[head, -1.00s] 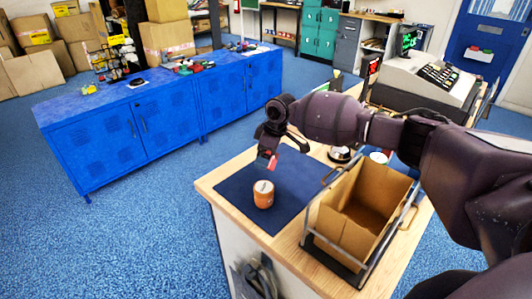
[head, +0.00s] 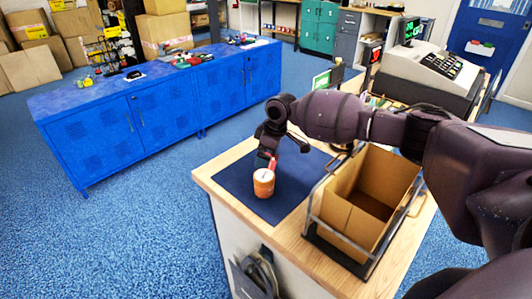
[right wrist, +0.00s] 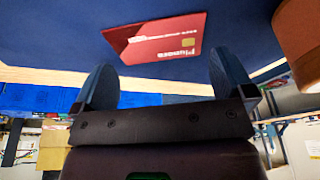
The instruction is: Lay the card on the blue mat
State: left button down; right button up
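The card (right wrist: 170,40) is red with white print and a gold chip. In the right wrist view it lies just beyond my right gripper's fingertips, with dark blue behind it. In the head view a sliver of the card (head: 273,162) shows beside the top of the orange can. The blue mat (head: 293,180) lies on the counter. I cannot tell whether the card touches it. My right gripper (right wrist: 163,78) is low over the mat, fingers apart, with small gaps between the fingertips and the card's edges. My left gripper is out of view.
An orange can with a white lid (head: 263,183) stands on the mat, close to the card. An open carton (head: 352,225) in a metal frame stands right of the mat. A cash register (head: 435,75) is behind it. The front right part of the mat is clear.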

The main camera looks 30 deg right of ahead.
jog(key=v, duration=1)
jog(key=shift+r+p, duration=0.4)
dwell(0.4)
